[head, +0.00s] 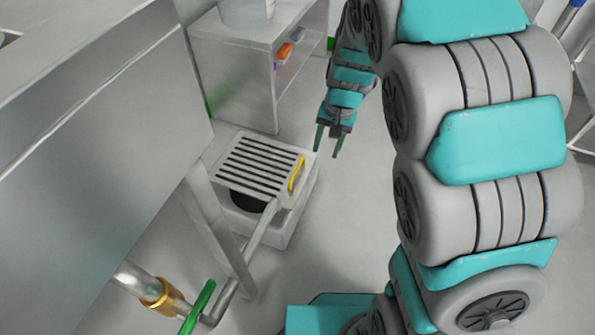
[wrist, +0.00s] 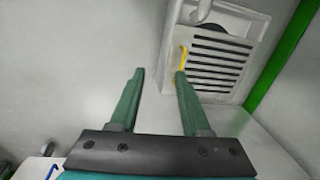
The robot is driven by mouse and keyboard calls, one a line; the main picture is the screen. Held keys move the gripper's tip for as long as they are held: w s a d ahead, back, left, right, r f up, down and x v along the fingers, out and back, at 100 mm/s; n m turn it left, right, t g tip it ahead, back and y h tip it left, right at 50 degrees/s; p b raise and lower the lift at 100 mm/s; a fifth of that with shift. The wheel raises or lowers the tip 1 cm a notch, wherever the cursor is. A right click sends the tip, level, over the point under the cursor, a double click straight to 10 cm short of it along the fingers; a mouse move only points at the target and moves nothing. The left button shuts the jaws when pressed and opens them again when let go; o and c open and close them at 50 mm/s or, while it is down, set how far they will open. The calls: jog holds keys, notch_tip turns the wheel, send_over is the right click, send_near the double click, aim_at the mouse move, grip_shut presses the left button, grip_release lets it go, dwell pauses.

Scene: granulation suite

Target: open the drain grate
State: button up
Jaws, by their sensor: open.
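The drain grate (head: 258,168) is a slotted metal plate on a low pale box near the floor. A yellow handle (head: 297,174) stands along its right edge in the head view. The grate lies over a dark round opening that shows below its near side. My gripper (head: 327,154) is open and empty, to the right of the handle and apart from it. In the wrist view the grate (wrist: 218,62) is at upper right. The handle (wrist: 183,57) shows just beyond the right fingertip of my gripper (wrist: 159,75), and I cannot tell the gap between them.
A bent metal pipe (head: 259,235) runs to the box's near side. A steel tank panel (head: 110,150) and its leg stand at left. A green valve lever (head: 197,306) is at bottom left. A grey cabinet (head: 235,75) stands behind. The floor right of the box is clear.

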jog(key=b, duration=0.3)
send_near(296, 169)
jog(key=shift+m+t, duration=0.3)
jog(key=shift+m, duration=0.1)
jog(key=f, duration=0.2)
jog(key=f+b, duration=0.1)
jog(key=f, duration=0.2)
jog(key=a+f, duration=0.1)
jog(key=f, duration=0.2)
grip_shut()
dwell(0.4)
